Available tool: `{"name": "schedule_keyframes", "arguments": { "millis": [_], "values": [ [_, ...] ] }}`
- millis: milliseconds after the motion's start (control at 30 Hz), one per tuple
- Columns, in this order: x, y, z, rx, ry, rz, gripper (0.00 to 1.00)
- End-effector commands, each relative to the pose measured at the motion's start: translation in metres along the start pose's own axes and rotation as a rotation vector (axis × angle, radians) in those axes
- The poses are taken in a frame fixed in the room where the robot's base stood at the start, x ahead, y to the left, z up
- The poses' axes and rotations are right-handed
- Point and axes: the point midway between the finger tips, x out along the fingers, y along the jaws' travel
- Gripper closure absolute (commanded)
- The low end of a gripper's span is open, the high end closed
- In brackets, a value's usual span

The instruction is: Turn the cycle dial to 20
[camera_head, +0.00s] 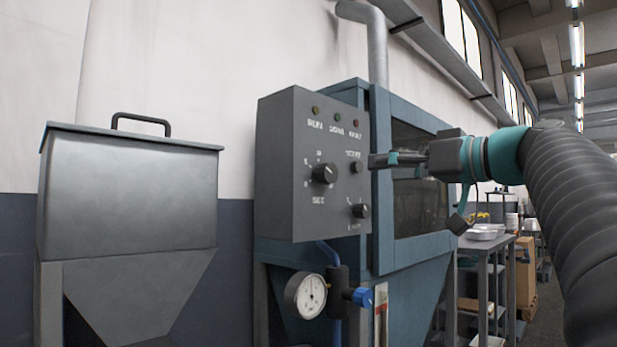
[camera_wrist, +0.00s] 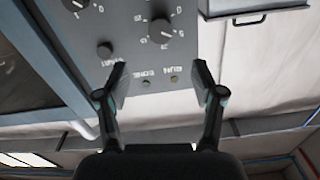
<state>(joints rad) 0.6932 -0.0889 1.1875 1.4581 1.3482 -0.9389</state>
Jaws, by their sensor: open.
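The large black dial with a ring of numbers and "SEC" below it (camera_head: 325,173) sits on the left of the grey control panel (camera_head: 288,215). It also shows upside down in the wrist view (camera_wrist: 160,31), near the top middle. Its light pointer mark is visible, but the exact setting is too small to read. My gripper (camera_head: 374,160) is to the right of the dial in the head view, in front of the panel and apart from it. In the wrist view its two open fingers (camera_wrist: 161,68) are empty, with the dial showing beyond and above the gap.
A smaller knob (camera_head: 356,167) and a lower switch knob (camera_head: 360,211) are on the panel's right, with indicator lamps (camera_head: 337,119) above. The blue cabinet's windowed door (camera_head: 382,240) is beside the panel. A gauge (camera_head: 306,295) hangs below; a lidded grey hopper (camera_head: 130,190) stands left.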

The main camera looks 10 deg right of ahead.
Motion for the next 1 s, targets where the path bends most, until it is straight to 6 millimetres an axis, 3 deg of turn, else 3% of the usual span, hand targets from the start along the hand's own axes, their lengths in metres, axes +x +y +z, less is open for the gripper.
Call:
{"name": "schedule_keyframes", "arguments": {
  "millis": [700, 1000],
  "values": [
    [0.110, -0.002, 0.000, 0.003, -0.003, -0.003, 0.32],
    [0.133, -0.001, 0.001, 0.002, -0.002, 0.000, 0.32]
  ]
}}
